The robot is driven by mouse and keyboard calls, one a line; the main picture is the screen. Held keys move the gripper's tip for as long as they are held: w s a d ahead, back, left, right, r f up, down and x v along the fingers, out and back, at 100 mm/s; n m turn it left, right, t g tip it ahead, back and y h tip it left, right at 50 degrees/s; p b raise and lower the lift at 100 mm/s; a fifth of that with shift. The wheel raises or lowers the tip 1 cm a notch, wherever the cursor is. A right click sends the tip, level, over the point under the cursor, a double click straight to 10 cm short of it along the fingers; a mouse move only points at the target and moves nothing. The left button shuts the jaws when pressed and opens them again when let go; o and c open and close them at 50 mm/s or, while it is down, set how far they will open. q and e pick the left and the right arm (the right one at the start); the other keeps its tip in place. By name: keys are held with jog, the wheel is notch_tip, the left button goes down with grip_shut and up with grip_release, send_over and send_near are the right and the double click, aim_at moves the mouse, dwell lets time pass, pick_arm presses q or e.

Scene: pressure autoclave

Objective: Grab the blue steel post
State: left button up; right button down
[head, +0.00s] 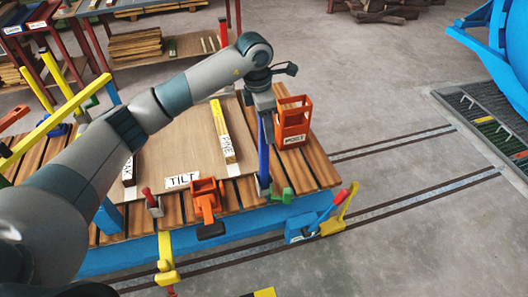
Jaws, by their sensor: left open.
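The blue steel post (264,160) stands upright near the front right of the slatted wooden cart, left of an orange holder. My left arm comes in from the left and reaches over the cart. My left gripper (265,112) points down at the post's upper end and is open. The post's top is hidden by the gripper, and I cannot tell whether the fingers touch it. My right gripper is not in view.
The cart carries a board labelled TILT (182,180), a yellow-marked bar (223,135), an orange holder (293,124) and an orange clamp (207,198). A lever pedal (325,222) is at the front right. Floor with rails (420,195) lies open to the right.

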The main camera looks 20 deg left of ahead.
pick_arm(q)
grip_shut()
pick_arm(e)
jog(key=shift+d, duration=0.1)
pick_arm(q)
jog(key=shift+r, duration=0.1)
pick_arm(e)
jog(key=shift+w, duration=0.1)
